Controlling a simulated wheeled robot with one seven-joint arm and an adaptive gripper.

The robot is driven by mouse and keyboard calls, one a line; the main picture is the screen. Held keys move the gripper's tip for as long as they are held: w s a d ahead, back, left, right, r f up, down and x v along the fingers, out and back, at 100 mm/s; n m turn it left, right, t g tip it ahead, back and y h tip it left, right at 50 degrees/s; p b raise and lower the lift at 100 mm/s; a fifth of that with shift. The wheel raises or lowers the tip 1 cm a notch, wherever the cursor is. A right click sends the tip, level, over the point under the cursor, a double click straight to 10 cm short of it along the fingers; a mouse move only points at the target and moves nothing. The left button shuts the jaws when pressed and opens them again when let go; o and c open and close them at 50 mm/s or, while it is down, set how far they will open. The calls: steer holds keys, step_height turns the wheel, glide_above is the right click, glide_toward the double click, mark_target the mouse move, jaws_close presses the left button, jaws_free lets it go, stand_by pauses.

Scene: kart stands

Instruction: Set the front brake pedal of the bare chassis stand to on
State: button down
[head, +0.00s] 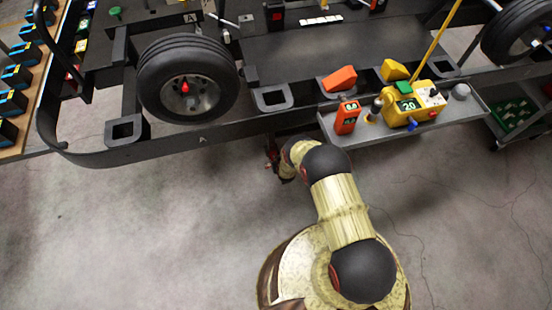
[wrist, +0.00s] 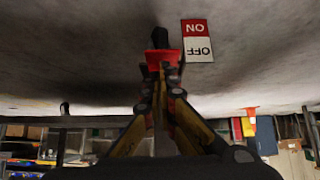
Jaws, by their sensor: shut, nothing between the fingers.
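The bare chassis stand (head: 200,140) is a dark metal frame with a wheel, crossing the top of the head view. My gripper (head: 272,160) is low at its near edge, small and partly hidden there. In the wrist view my gripper (wrist: 160,78) is shut, with its fingers together. A red pad (wrist: 158,57) with a dark stem shows right at the fingertips. It looks like the brake pedal, but I cannot tell whether the fingers touch it. Beside it is an upside-down label (wrist: 197,40), with red ON above white OFF in the picture.
A grey side shelf (head: 385,132) holds a yellow meter (head: 415,107) and a red handheld device (head: 347,117), just right of my arm. A black wheel (head: 187,78) is at upper left. The concrete floor (head: 130,230) in front is clear.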

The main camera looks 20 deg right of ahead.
steer(key=shift+s+f, duration=0.25)
steer(key=shift+f, duration=0.2)
steer(key=shift+s+f, duration=0.15)
steer(key=shift+f, duration=0.15)
steer(key=shift+s+f, duration=0.2)
steer(key=shift+f, duration=1.2)
